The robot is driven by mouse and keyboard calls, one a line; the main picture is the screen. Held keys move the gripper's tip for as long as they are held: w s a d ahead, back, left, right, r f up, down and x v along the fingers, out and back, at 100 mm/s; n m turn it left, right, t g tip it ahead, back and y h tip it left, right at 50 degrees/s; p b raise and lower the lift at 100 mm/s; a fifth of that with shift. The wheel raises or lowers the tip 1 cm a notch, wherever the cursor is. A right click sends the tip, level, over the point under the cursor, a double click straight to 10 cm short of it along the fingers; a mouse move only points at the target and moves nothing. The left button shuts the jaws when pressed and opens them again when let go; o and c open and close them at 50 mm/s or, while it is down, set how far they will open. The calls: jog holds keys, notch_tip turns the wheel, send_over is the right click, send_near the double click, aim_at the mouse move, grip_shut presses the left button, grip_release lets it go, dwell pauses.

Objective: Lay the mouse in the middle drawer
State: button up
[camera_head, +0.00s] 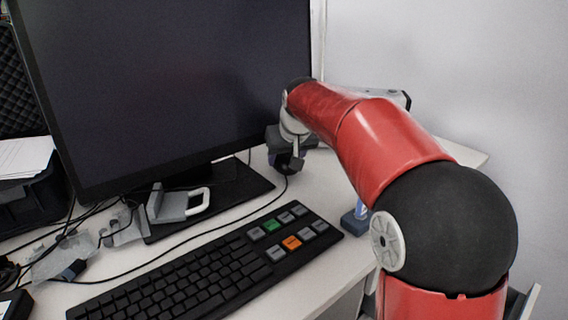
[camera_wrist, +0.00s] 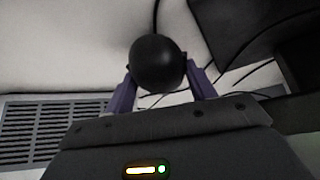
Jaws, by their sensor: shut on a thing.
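My gripper (camera_head: 287,150) is beside the right edge of the monitor, above the back of the white desk. In the wrist view my gripper (camera_wrist: 160,88) has its two purple fingers closed on the sides of a dark, rounded mouse (camera_wrist: 158,62). In the head view the mouse (camera_head: 289,165) shows as a small black shape under the gripper, with a thin cable near it. I cannot tell from these frames whether it touches the desk. The middle drawer does not show clearly in either view.
A large monitor (camera_head: 170,80) stands at the back left. A black keyboard (camera_head: 190,287) with coloured keys lies in front. A small blue object (camera_head: 356,222) is near the desk's right edge. Cables and clutter lie at the left. White desk (camera_head: 318,185) shows bare around the gripper.

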jog(key=shift+s+f+b, duration=0.25)
jog(key=shift+f+b, duration=0.25)
jog(key=shift+f, duration=0.7)
jog(key=shift+f, duration=0.15)
jog(key=o, duration=1.1)
